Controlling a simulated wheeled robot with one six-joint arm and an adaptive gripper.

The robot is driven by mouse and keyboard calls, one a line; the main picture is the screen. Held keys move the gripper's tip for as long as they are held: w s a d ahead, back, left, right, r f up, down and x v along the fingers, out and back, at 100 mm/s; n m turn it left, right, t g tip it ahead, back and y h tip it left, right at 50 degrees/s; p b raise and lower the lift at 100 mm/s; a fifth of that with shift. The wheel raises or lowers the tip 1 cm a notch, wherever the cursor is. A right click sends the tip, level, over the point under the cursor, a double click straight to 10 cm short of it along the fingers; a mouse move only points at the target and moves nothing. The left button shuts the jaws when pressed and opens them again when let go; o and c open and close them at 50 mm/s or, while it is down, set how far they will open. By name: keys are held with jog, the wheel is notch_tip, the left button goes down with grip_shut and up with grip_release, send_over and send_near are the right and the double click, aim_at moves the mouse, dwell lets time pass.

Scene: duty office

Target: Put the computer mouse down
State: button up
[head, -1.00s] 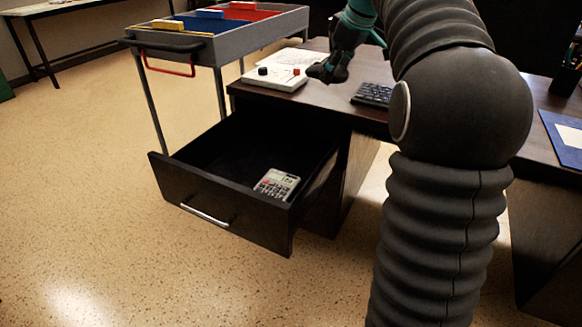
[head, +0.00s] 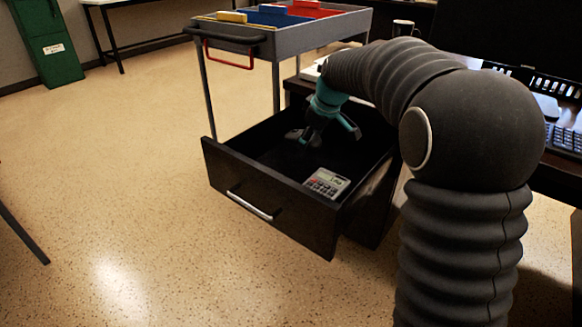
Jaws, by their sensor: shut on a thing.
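My gripper (head: 305,138) points down over the open dark drawer (head: 268,196), near its back left part. It is shut on a small grey thing at its fingertips, which looks like the computer mouse (head: 292,134); the fingers hide part of it. I cannot tell whether the mouse touches the drawer floor. A grey calculator (head: 326,182) lies in the drawer near the front right corner, apart from my gripper.
A grey trolley (head: 258,42) with coloured compartments stands behind the drawer on the left. The desk holds a keyboard (head: 565,139) at right and a mug (head: 403,27) at the back. The drawer floor between gripper and calculator looks clear.

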aim_at(290, 140)
jog(key=a+f, duration=0.1)
jog(key=a, duration=0.1)
jog(key=a+f, duration=0.2)
jog(key=a, duration=0.1)
jog(key=a+f, duration=0.2)
jog(key=a, duration=0.1)
jog(key=shift+s, duration=0.25)
jog(key=shift+f, duration=1.9)
jog(key=shift+f, duration=0.15)
jog(key=o, duration=1.3)
jog(key=shift+r, duration=0.25)
jog(key=v, duration=1.1)
jog(key=shift+s+d+r, duration=0.1)
jog(key=shift+s+r, duration=0.1)
jog(key=shift+r, duration=0.15)
